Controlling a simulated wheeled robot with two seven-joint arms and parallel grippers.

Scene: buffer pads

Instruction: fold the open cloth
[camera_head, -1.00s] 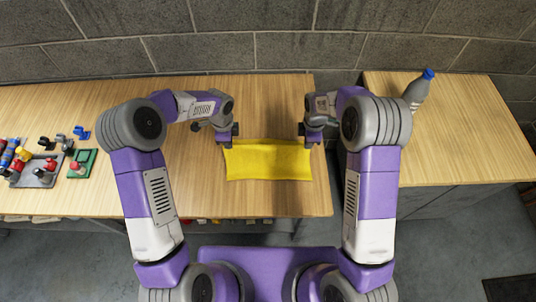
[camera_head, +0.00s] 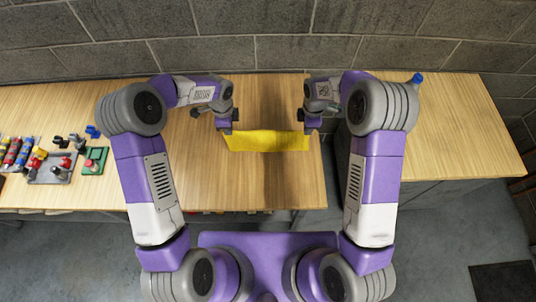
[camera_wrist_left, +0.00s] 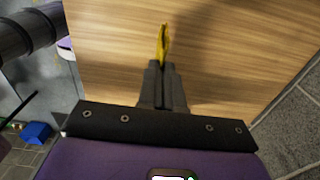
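The yellow cloth (camera_head: 268,141) is stretched between my two grippers over the wooden table, and shows as a narrow band in the head view. My left gripper (camera_head: 229,128) is at its upper left corner. In the left wrist view its fingers (camera_wrist_left: 163,72) are together on the cloth (camera_wrist_left: 164,42), which shows nearly edge-on as a thin yellow strip beyond the tips. My right gripper (camera_head: 306,128) is at the upper right corner and appears closed on it; its fingertips are small and partly hidden in the head view.
The wooden table (camera_head: 205,180) is bare around the cloth. A second wooden table (camera_head: 460,140) stands right, across a gap. A blue-capped bottle (camera_head: 417,78) is mostly hidden behind my right arm.

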